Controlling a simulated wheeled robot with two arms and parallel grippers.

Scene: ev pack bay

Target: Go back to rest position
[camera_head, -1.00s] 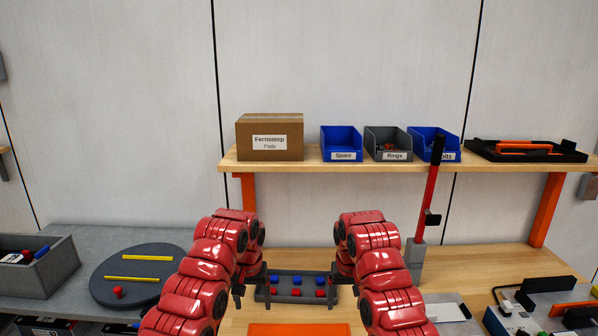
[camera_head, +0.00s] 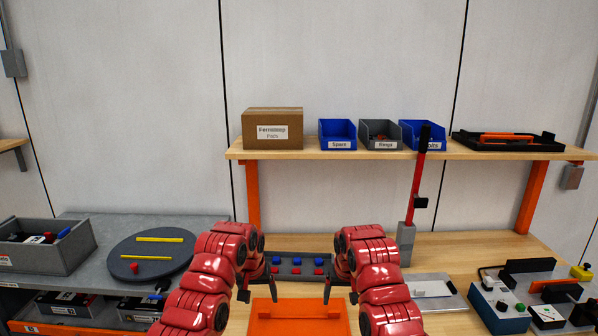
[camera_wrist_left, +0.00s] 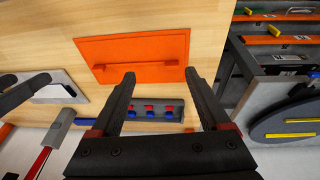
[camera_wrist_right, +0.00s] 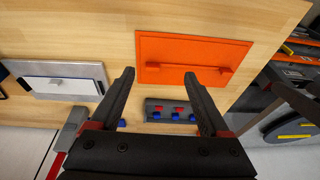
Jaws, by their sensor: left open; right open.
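My left gripper (camera_head: 257,288) and my right gripper (camera_head: 340,289) hang in front of me over the wooden bench, apart from each other. Both are open and empty. In the left wrist view, the jaws (camera_wrist_left: 159,74) stand apart with an orange panel (camera_wrist_left: 130,55) and a tray of red and blue pieces (camera_wrist_left: 155,107) beyond. In the right wrist view, the jaws (camera_wrist_right: 160,73) also stand apart before the same panel (camera_wrist_right: 190,50). My red forearms hide part of the bench in the head view.
The wooden shelf (camera_head: 330,154) carries a cardboard box (camera_head: 272,140) and several bins. A red-handled lever (camera_head: 416,185) stands right of my right arm. A round dark turntable (camera_head: 125,262) is at left. A device with a blue box (camera_head: 497,305) sits at right.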

